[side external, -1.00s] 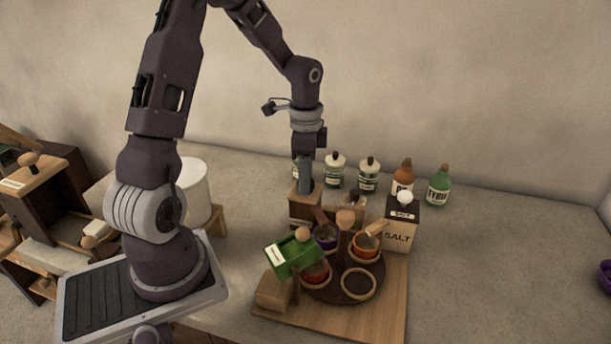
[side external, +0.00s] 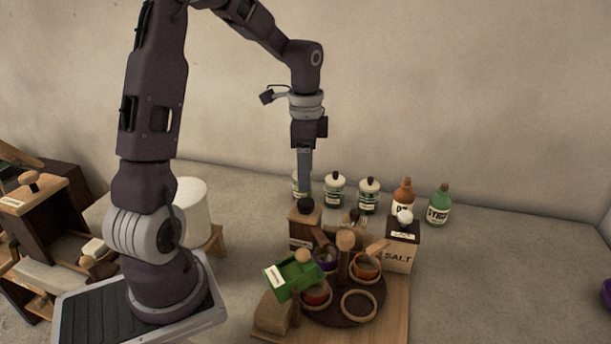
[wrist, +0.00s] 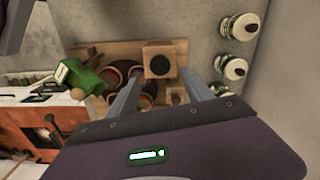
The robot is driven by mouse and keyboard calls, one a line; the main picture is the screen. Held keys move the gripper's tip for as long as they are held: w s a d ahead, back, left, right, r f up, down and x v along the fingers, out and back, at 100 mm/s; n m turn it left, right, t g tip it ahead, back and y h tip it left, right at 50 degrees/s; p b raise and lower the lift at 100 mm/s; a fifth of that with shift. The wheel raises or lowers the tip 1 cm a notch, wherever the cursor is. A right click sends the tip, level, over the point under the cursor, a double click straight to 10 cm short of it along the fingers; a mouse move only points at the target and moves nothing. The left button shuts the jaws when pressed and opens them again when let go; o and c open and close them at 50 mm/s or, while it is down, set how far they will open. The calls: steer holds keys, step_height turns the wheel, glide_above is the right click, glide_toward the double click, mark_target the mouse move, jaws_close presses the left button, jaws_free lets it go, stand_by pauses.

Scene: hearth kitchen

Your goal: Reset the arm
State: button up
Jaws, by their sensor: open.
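My gripper (side external: 305,190) points down in the side view, above the back left of the wooden board (side external: 395,325). Its fingers also show in the wrist view (wrist: 168,92), spread apart with nothing held between them. Below the fingertips stands a wooden box with a dark round knob (side external: 305,228); in the wrist view this box (wrist: 160,52) lies just beyond the fingers. A small gap between fingertips and knob seems to show, but its size is hard to tell.
A dark round rack (side external: 345,313) holds several small bowls. A tilted green box (side external: 290,273), a salt box (side external: 400,255), white jars (side external: 335,188) and bottles (side external: 438,208) stand close by. A white canister (side external: 192,205) is left. The counter at right is mostly clear.

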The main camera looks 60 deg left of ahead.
steer(key=s+d+r+n+t, duration=0.2)
steer(key=s+d+r, duration=0.3)
steer(key=s+d, duration=0.3)
steer(key=s+d+r+n+t, duration=0.3)
steer(key=s+d+r+n, duration=0.1)
steer(key=s+d, duration=0.5)
steer(key=shift+s+r+n+t, duration=0.3)
steer(key=shift+r+n, duration=0.1)
steer(key=shift+r, duration=0.25)
